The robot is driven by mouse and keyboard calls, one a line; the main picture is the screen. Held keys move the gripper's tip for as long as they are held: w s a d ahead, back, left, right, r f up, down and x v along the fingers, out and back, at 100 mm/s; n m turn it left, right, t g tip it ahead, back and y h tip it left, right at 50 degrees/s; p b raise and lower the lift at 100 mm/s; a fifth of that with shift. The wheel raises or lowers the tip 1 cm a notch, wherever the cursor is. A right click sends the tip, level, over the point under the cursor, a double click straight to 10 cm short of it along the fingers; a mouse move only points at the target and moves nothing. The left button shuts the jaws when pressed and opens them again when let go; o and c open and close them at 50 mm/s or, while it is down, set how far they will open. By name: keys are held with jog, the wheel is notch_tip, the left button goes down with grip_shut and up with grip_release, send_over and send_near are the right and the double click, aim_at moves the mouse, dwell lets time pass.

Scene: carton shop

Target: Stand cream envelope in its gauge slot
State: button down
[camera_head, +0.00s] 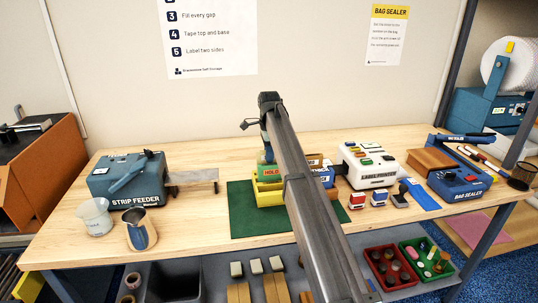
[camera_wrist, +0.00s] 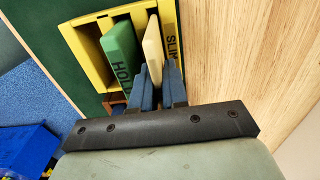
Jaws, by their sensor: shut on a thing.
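The yellow gauge (camera_wrist: 85,38) stands on the green mat and also shows in the head view (camera_head: 266,196), partly behind my arm. A green block marked HOLD (camera_wrist: 120,45) stands upright in it. The cream envelope (camera_wrist: 153,45) is upright beside the green block, on the side by the SLIM lettering. My gripper (camera_wrist: 160,85) is shut on the cream envelope, with a blue finger on each side. The envelope's lower edge is hidden, so I cannot tell how deep it sits. In the head view my arm hides the gripper and envelope.
The green mat (camera_head: 240,222) lies under the gauge. The strip feeder (camera_head: 125,178) is at left, with a metal jug (camera_head: 140,232) in front. The label printer (camera_head: 370,165) and several stamps are at right. Bare wood lies beside the gauge.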

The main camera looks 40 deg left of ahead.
jog(key=shift+f, duration=1.25)
jog(key=c, duration=1.1)
grip_release()
jog(key=shift+r, duration=0.1)
jog(key=shift+r, duration=2.9)
